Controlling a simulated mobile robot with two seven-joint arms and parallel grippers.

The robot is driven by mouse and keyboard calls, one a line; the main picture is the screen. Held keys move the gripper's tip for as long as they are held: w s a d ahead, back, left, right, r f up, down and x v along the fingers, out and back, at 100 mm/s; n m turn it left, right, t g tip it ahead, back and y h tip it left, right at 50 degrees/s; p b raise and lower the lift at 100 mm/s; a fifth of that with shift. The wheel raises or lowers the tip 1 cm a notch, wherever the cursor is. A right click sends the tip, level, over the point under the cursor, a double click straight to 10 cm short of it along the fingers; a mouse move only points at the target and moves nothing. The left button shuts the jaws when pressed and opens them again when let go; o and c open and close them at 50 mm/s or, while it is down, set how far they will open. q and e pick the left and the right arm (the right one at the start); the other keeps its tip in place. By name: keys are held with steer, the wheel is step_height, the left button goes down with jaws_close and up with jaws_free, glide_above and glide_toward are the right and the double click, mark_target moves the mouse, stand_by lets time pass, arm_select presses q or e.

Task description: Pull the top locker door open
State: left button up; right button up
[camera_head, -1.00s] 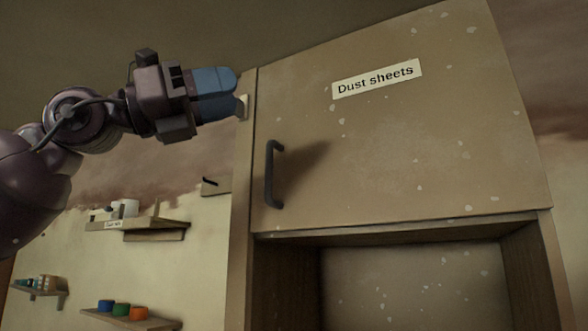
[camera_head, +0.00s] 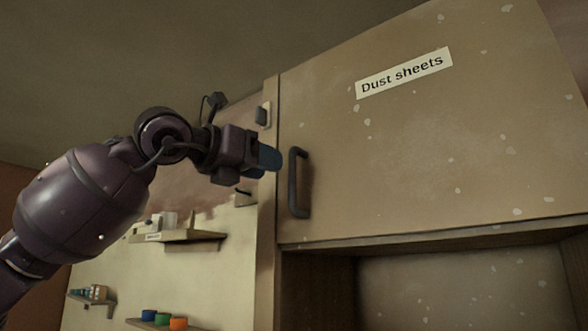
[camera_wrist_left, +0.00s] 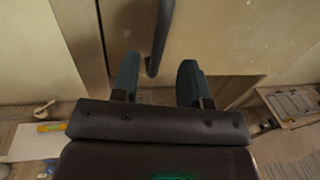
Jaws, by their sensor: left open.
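The top locker door (camera_head: 410,160) is a beige panel with a "Dust sheets" label (camera_head: 404,73). It looks shut. Its dark upright bar handle (camera_head: 293,182) is on the door's left side. My left gripper (camera_head: 270,157) is just left of the handle in the head view, with blue fingers pointing at it. In the left wrist view the gripper (camera_wrist_left: 158,76) has its fingers apart. The handle (camera_wrist_left: 160,38) shows there between and beyond the fingertips, its lower end near them. I cannot tell whether they touch. My right gripper is not in view.
Below the door is an open locker compartment (camera_head: 450,285). At the left, a wall shelf (camera_head: 180,237) holds small items, and a lower shelf (camera_head: 160,324) holds coloured pots. In the left wrist view, a crate-like thing (camera_wrist_left: 290,104) lies low at the right.

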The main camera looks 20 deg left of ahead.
mark_target(292, 202)
arm_select(q)
steer(key=p+x, duration=0.1)
steer(key=x, duration=0.5)
steer(key=shift+r, duration=0.1)
steer(key=shift+w+d+p, duration=0.25)
steer(key=shift+w+p, duration=0.05)
steer(key=shift+w, duration=0.05)
steer(key=shift+c, duration=0.8)
steer(key=c, duration=0.5)
jaws_close()
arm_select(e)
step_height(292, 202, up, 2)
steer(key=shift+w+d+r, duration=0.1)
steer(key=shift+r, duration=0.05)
